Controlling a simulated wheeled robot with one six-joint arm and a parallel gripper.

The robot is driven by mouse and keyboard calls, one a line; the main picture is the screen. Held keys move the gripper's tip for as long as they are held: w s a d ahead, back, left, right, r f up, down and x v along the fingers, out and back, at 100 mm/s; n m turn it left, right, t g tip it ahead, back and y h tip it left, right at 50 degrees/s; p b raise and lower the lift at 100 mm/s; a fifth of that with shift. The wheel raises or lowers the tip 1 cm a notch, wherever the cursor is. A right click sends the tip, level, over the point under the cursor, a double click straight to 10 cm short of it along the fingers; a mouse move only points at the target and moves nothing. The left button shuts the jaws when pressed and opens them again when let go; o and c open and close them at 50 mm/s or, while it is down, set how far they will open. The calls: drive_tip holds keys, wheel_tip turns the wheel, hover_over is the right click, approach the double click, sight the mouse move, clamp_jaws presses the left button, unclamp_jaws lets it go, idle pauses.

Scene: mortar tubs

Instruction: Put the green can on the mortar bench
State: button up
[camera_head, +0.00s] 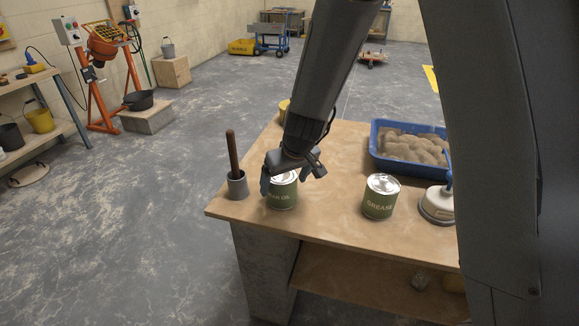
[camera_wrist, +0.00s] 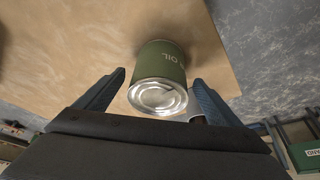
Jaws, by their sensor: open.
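A green can lettered "OIL" (camera_head: 282,196) stands upright on the wooden-topped bench (camera_head: 335,220), near its left front corner. My gripper (camera_head: 291,177) is open just above it, with a finger on either side of its top. In the wrist view the same can (camera_wrist: 166,66) shows its silver lid between the open fingers of my gripper (camera_wrist: 158,78); I cannot tell whether they touch it. A second green can, lettered "GREASE" (camera_head: 380,198), stands upright to the right on the same bench. Neither can is held.
A grey cup with a wooden handle (camera_head: 237,185) stands close left of the oil can. A blue tub of sandy material (camera_head: 375,160) is at the back right. A white-topped container (camera_head: 438,203) is right of the grease can. Bare wood lies between the cans.

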drive_tip(key=v, duration=0.8)
drive_tip(key=s+d+m+g+h, duration=0.2)
drive_tip(key=s+d+m, duration=0.3)
drive_tip(key=s+d, duration=1)
drive_tip(key=s+g, duration=0.1)
drive_tip(key=s, duration=0.2)
drive_tip(key=shift+s+d, duration=0.2)
drive_tip(key=shift+s, duration=0.1)
